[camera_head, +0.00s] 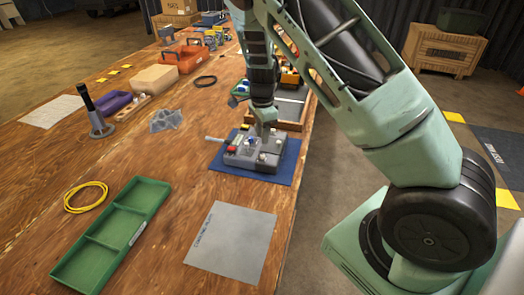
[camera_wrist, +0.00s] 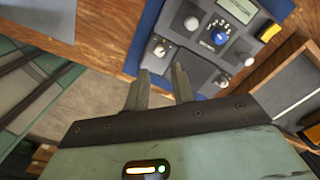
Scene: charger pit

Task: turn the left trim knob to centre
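A grey control box (camera_head: 242,159) sits on a blue mat (camera_head: 268,178) near the right edge of the table. In the wrist view the panel (camera_wrist: 205,60) carries a blue knob (camera_wrist: 219,39), a pale knob (camera_wrist: 192,23), another pale knob (camera_wrist: 159,50) and more small controls. I cannot tell which is the left trim knob, nor read its pointer. My gripper (camera_wrist: 160,68) points at the panel. Its two fingers are apart with nothing between them, and the tips lie beside the pale knob at the panel's near edge. Contact cannot be told. In the head view my gripper (camera_head: 265,128) is over the box.
A grey sheet (camera_head: 232,240) and a green tray (camera_head: 113,235) lie in front. A dark open tray (camera_head: 289,108) stands behind the box. Bare wood is free to its left.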

